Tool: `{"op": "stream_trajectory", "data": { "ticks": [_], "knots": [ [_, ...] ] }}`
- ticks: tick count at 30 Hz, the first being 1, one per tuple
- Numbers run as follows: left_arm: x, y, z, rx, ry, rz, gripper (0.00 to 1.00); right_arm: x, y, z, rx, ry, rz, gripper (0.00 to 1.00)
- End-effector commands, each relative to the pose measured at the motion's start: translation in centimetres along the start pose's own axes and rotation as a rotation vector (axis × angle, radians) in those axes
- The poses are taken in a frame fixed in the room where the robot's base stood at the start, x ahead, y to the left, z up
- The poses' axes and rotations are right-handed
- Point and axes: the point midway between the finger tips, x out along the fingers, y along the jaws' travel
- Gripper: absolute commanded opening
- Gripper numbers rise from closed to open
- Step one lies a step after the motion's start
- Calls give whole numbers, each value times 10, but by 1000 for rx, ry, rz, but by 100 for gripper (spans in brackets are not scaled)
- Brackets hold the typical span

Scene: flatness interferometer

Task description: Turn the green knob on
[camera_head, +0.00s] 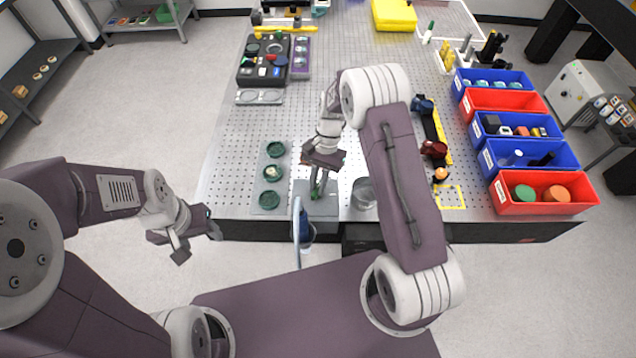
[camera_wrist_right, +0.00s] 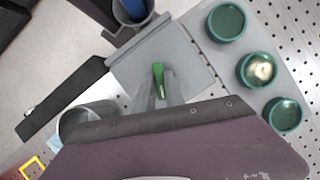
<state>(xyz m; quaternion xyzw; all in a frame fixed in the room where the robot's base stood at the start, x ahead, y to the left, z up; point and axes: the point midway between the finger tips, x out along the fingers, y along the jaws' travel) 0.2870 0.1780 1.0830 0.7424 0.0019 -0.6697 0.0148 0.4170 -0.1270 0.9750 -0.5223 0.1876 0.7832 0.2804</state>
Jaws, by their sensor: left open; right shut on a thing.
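The green knob (camera_wrist_right: 158,78) stands on a grey plate-like box (camera_wrist_right: 190,62) near the front edge of the table. My right gripper (camera_wrist_right: 160,92) reaches down over the box and is shut on the green knob, one finger on each side of it. In the head view the right gripper (camera_head: 318,190) hides most of the knob. My left gripper (camera_head: 196,240) is open and empty, off the table's front left corner, well apart from the knob.
A grey strip with green round cups (camera_head: 269,172) lies left of the box. A blue item (camera_head: 305,228) hangs at the front edge. Red and blue bins (camera_head: 543,192) line the right side.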

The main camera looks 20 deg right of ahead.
Motion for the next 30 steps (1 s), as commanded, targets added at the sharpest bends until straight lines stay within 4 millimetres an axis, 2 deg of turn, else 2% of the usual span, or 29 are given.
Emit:
{"op": "stream_trajectory", "data": {
  "ticks": [6,15,30],
  "knots": [
    [-4,0,0,0,0,0,59,-3,-3,-1,-164,6,63,0],
    [-5,0,0,0,0,0,59,-3,-4,0,-321,7,128,0],
    [-5,0,0,0,0,0,59,-3,-4,-1,-394,8,159,0]
  ]
}}
